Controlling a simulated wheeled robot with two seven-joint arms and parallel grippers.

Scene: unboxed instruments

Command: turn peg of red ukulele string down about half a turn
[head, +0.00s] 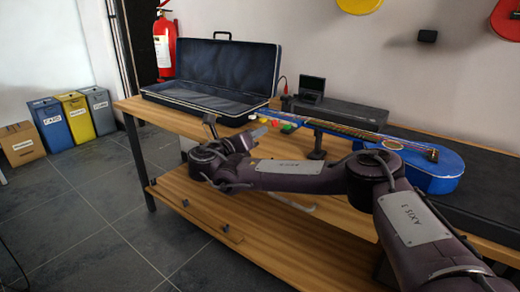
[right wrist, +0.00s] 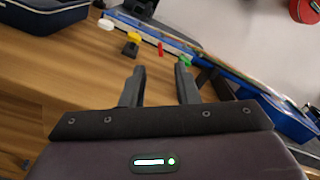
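The blue ukulele (head: 432,178) lies on the workbench with its neck pointing left. Its coloured pegs stick out along the near side of the head. In the right wrist view the red peg (right wrist: 160,48) sits between the yellow peg (right wrist: 131,42) and the green peg (right wrist: 185,60), with a white peg (right wrist: 105,24) farther left. The red peg is small in the head view (head: 275,122). My right gripper (right wrist: 160,73) is open and empty. Its fingertips point toward the red and green pegs, with the red peg beyond the gap. My left gripper is out of view.
An open dark case (head: 215,108) lies on the bench (head: 160,113) left of the ukulele. A dark support (head: 318,140) stands under the neck. A black box (head: 345,108) and a small device (head: 311,86) are behind. Bare wood lies before the pegs.

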